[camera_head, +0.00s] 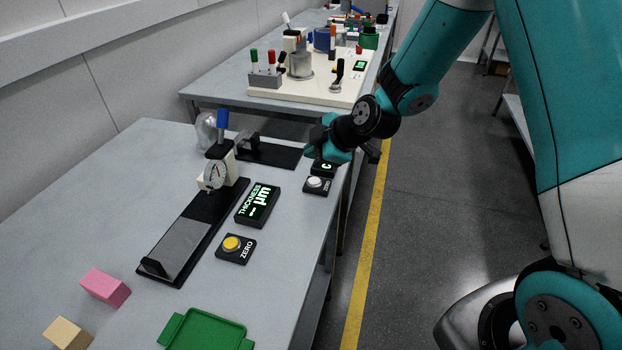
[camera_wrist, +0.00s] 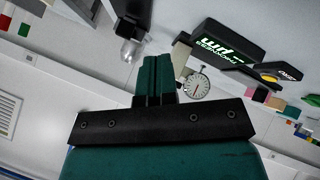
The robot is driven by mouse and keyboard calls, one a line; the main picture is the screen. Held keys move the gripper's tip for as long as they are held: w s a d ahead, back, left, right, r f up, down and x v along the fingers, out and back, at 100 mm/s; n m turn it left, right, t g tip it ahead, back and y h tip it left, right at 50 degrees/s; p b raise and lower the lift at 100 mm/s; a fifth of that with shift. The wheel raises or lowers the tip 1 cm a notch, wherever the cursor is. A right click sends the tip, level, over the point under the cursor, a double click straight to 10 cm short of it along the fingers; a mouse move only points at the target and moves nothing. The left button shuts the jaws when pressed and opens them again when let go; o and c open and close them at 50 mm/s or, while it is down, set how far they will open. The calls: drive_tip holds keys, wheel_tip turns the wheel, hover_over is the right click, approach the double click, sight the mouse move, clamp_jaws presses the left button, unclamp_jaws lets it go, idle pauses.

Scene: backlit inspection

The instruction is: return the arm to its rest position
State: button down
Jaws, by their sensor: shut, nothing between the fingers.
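My arm reaches in from the upper right in the head view. My gripper (camera_head: 318,146) hangs over the right edge of the near table (camera_head: 100,180), above the far control box with a white button (camera_head: 318,184). It is partly hidden by my own wrist. In the wrist view my gripper (camera_wrist: 157,62) has its teal fingers together, with nothing held between them. The wrist view is tilted, and shows the dial gauge (camera_wrist: 197,86) and the thickness display (camera_wrist: 222,45) beyond the fingers.
The dial gauge stand (camera_head: 230,172), the thickness display (camera_head: 258,205) and a yellow zero button (camera_head: 232,243) stand on the near table. A green tray (camera_head: 205,333), a pink block (camera_head: 105,287) and a beige block (camera_head: 67,333) lie nearer. The aisle floor (camera_head: 430,200) is clear.

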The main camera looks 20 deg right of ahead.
idle(0.4)
drive_tip(key=shift+a+r, duration=0.1)
drive_tip(key=s+a+r+m+g, duration=0.3)
drive_tip(key=s+a+r, duration=0.2)
drive_tip(key=s+r, duration=0.5)
drive_tip(key=s+r+m+g, duration=0.2)
drive_tip(key=s+m, duration=0.1)
drive_tip(key=s, duration=0.7)
drive_tip(key=s+r+m+g+h, duration=0.1)
drive_tip(key=s+r+m+g, duration=0.1)
drive_tip(key=s, duration=0.8)
drive_tip(key=shift+s+r+m, duration=0.2)
drive_tip(key=shift+r+m, duration=0.4)
